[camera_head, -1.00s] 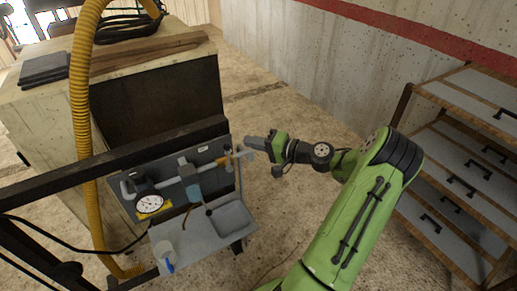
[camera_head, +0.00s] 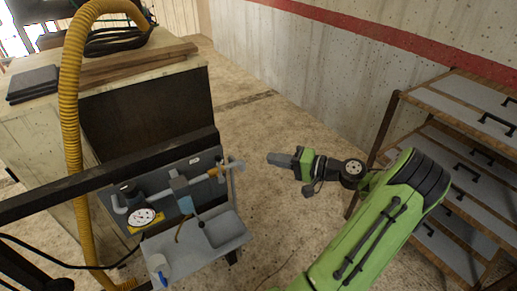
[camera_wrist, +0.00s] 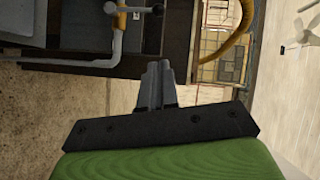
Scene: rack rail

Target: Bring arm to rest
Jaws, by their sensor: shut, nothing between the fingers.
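My gripper (camera_head: 283,160) is at the end of my green arm, in the middle of the head view. It points left toward the rack panel, apart from it, with bare floor between. In the wrist view my gripper's fingers (camera_wrist: 157,75) are together, with nothing between them. My arm is bent and reaches up from the bottom of the head view.
A grey panel (camera_head: 158,187) with pipes, a gauge (camera_head: 142,217) and a shelf tray (camera_head: 225,229) stands left of my gripper. A dark rail (camera_head: 110,178) and yellow hose (camera_head: 72,120) are further left. A drawer rack (camera_head: 455,108) stands right, near my arm.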

